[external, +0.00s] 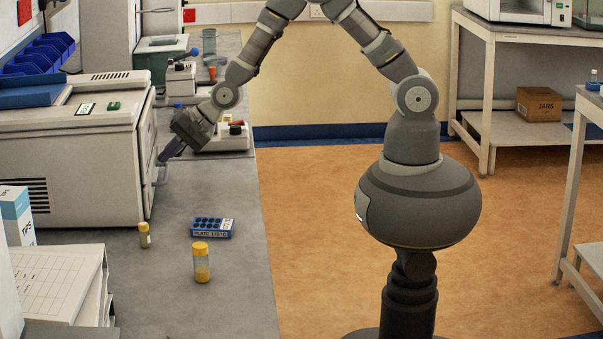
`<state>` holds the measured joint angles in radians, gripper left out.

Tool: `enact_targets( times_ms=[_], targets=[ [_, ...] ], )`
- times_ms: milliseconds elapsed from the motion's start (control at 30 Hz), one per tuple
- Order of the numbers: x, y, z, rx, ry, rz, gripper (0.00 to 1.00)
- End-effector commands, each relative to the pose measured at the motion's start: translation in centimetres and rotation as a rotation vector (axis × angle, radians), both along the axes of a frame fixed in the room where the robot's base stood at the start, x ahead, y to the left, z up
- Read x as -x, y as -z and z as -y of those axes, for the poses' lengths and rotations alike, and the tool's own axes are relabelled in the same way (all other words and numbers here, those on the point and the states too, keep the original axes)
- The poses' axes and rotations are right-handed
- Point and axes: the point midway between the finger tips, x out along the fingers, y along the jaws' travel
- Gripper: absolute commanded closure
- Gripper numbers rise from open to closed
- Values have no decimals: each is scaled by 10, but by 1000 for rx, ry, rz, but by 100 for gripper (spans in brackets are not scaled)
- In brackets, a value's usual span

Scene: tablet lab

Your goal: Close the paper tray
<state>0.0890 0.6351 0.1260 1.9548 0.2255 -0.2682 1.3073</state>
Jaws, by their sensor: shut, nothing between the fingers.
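A low white unit (97,272) stands at the lower left of the bench, with a lined paper sheet (52,288) on top. Its right side shows only narrowly, and the picture edge cuts it off. I cannot tell for certain which part is the paper tray or how far it stands open. My gripper (164,158) is shut and empty. It points down and left, close to the right side of the large white machine (75,150), near its handle (162,176). I cannot tell whether it touches it. It is well behind the low white unit.
A yellow-capped jar (201,265), a smaller yellow-capped vial (144,236) and a blue rack (212,228) stand on the grey bench (240,300). A tips box (17,216) stands at the left. Small equipment (225,140) is behind my gripper. The bench front is mostly clear.

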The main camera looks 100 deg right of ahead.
Motion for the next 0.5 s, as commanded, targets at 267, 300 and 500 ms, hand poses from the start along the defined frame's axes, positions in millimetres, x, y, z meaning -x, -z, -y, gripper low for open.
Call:
enact_targets(
  times_ms=[267,300,500],
  targets=[
    [0,-6,1,1,1,20,100],
    [5,-6,1,1,1,21,100],
    [49,-7,1,1,2,13,100]
  ],
)
